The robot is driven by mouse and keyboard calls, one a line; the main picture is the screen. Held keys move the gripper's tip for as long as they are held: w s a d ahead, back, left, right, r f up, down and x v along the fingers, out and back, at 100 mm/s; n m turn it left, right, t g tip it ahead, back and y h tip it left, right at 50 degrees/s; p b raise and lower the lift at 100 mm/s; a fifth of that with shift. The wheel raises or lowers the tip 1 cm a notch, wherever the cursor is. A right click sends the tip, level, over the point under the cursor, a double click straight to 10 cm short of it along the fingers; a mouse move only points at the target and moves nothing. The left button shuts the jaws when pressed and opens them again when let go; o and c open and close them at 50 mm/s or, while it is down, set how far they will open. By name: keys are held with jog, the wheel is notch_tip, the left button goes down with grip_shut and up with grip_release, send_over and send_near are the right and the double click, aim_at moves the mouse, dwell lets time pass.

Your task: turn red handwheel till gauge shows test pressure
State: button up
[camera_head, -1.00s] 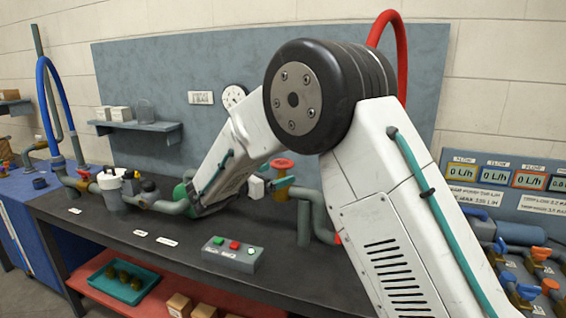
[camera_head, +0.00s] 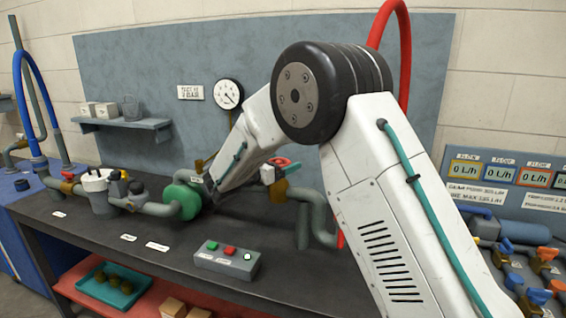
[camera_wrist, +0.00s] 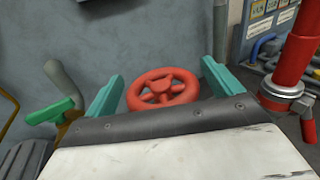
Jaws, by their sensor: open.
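The red handwheel (camera_wrist: 162,86) shows in the middle of the wrist view, a spoked ring. My gripper (camera_wrist: 161,70) has its two teal fingers apart, one on each side of the wheel; I cannot tell whether either touches it. In the head view the red handwheel (camera_head: 279,162) is small and partly hidden by my gripper (camera_head: 287,169), beyond my forearm. The round white gauge (camera_head: 229,94) is on the blue-grey back panel, in clear view. Its needle is too small to read surely. A white sign (camera_head: 190,92) beside it names a pressure; its number is unclear.
Grey pipes (camera_head: 310,205) and a green round housing (camera_head: 183,201) stand on the dark bench near my arm. A button box (camera_head: 228,259) is at the front. A green lever (camera_wrist: 50,112) is left of my fingers, a red pipe (camera_wrist: 296,50) right.

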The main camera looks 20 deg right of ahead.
jog(key=shift+w+d, duration=0.15)
jog(key=shift+d, duration=0.2)
jog(key=c, duration=1)
jog(key=shift+n+t, duration=0.3)
jog(key=shift+t, duration=0.1)
jog(key=n+t+y, duration=0.4)
jog(key=t+y, duration=0.1)
jog(key=shift+w+a, duration=0.1)
jog(key=shift+w, duration=0.1)
jog(key=n+t+y, duration=0.1)
jog(key=n+y, duration=0.1)
jog(key=n+t+y, duration=0.1)
jog(key=y, duration=0.1)
jog(key=n+t+y, duration=0.1)
jog(key=n+y, duration=0.1)
jog(key=y, duration=0.1)
jog(key=shift+w+a+n+t, duration=0.2)
jog(key=shift+a+n+t, duration=0.1)
jog(key=shift+a, duration=0.05)
jog(key=shift+r+y, duration=0.1)
jog(key=shift+y, duration=0.3)
